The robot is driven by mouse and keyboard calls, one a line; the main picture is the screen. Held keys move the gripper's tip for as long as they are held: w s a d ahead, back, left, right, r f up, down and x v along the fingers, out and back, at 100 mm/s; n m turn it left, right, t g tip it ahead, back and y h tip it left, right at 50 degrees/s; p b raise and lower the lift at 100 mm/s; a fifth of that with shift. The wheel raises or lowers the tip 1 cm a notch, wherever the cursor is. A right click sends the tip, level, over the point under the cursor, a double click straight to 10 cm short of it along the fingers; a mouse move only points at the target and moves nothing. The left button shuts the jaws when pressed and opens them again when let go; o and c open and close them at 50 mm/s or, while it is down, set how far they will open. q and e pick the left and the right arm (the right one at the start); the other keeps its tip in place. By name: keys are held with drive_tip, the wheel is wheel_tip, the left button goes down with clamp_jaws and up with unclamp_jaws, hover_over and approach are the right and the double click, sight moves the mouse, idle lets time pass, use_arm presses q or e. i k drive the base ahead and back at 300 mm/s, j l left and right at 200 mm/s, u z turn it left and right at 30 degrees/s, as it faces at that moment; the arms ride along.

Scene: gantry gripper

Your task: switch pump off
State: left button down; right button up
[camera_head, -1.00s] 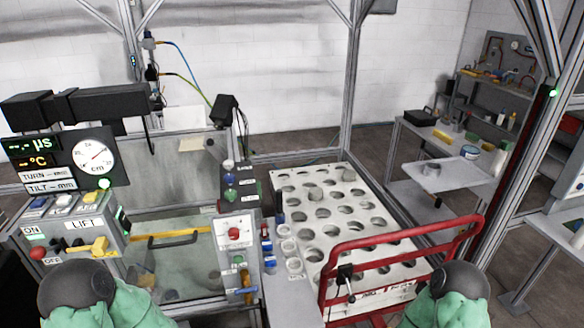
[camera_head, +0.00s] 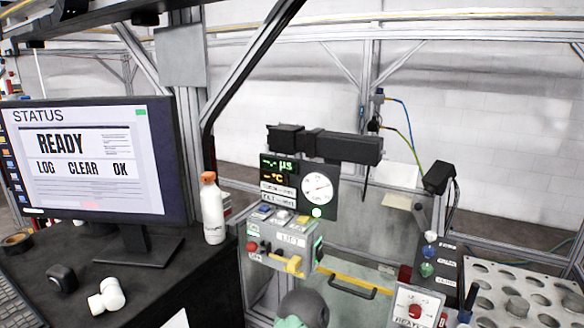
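No label reading "pump" is legible. The grey control box (camera_head: 270,248) stands in the middle, with blue, white and yellow buttons on top, a red knob (camera_head: 252,246) and a yellow lever (camera_head: 291,264) on its front. A dark panel to the right carries a white knob (camera_head: 430,237), a blue knob (camera_head: 429,251) and a green knob (camera_head: 427,269). Below it, a white plate (camera_head: 404,303) with a red knob (camera_head: 415,311) is cut by the bottom edge. A dark and green part of my arm shows at bottom centre; neither gripper is in view.
A monitor (camera_head: 90,160) reading READY stands on the black desk (camera_head: 150,285) at left, with a white bottle (camera_head: 212,210) beside it. A white plate with round holes (camera_head: 535,285) is at right.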

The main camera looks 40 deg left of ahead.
sight(319, 253)
drive_tip(key=u, duration=1.5)
